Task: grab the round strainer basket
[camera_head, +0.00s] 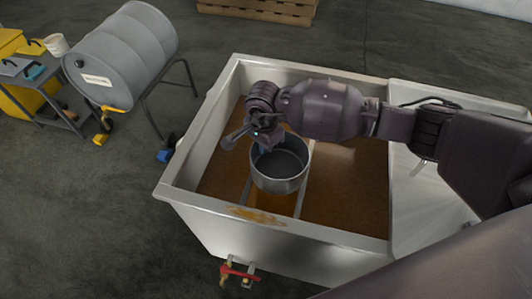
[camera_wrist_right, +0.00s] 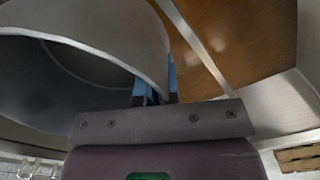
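The round strainer basket (camera_head: 280,170) is a grey metal pot-like vessel with a dark inside. It appears upright over two light rails across the open tank. My right gripper (camera_head: 262,146) is at its far-left rim in the head view. In the right wrist view, the basket (camera_wrist_right: 90,45) fills the upper left. The blue fingers of my right gripper (camera_wrist_right: 159,85) are close together on either side of its wall, one inside and one outside, and look shut on it. The fingertips are partly hidden by the wall. My left gripper is not in view.
The white-walled tank (camera_head: 182,193) holds brown liquid (camera_head: 345,190) around the basket. A light panel (camera_head: 420,190) adjoins it on the right. A red-handled valve (camera_head: 238,272) sticks out in front. A grey drum (camera_head: 125,55) lies on a stand at the left.

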